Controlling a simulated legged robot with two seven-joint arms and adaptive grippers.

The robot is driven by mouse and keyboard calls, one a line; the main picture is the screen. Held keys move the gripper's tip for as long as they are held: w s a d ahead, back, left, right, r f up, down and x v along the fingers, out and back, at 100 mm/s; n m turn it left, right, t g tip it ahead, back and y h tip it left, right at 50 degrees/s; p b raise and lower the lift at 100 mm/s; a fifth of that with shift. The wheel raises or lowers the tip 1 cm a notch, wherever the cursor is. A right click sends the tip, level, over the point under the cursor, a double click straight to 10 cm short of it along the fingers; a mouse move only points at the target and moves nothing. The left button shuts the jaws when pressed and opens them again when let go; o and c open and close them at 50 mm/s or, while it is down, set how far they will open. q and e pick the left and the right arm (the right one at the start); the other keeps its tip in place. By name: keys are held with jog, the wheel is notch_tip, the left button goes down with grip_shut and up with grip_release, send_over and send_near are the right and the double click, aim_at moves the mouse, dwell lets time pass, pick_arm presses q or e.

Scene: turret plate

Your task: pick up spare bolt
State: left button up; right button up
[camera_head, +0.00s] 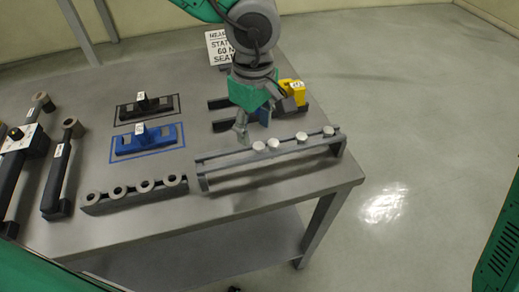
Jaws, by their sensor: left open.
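Several pale round-headed bolts (302,137) sit along a raised grey rail rack (225,170) near the table's front right edge. I cannot tell which one is the spare bolt. My left gripper (262,118) hangs above the table just behind the rack, fingers pointing down. It is open, and I see no bolt between its fingers. My right gripper is not in view.
A low grey block with several ring sockets (135,194) stands left of the rack. Blue (146,140) and black (146,106) fixtures lie in outlined areas. A yellow part (293,90) sits right of my gripper, a sign (219,47) behind. Dark bar tools (57,178) lie left.

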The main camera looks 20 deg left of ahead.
aim_at(257, 144)
pick_arm(q)
jog(key=f, duration=0.4)
jog(key=shift+w+d+f, duration=0.15)
jog(key=shift+d+f, duration=0.05)
grip_shut()
jog(key=shift+r, duration=0.1)
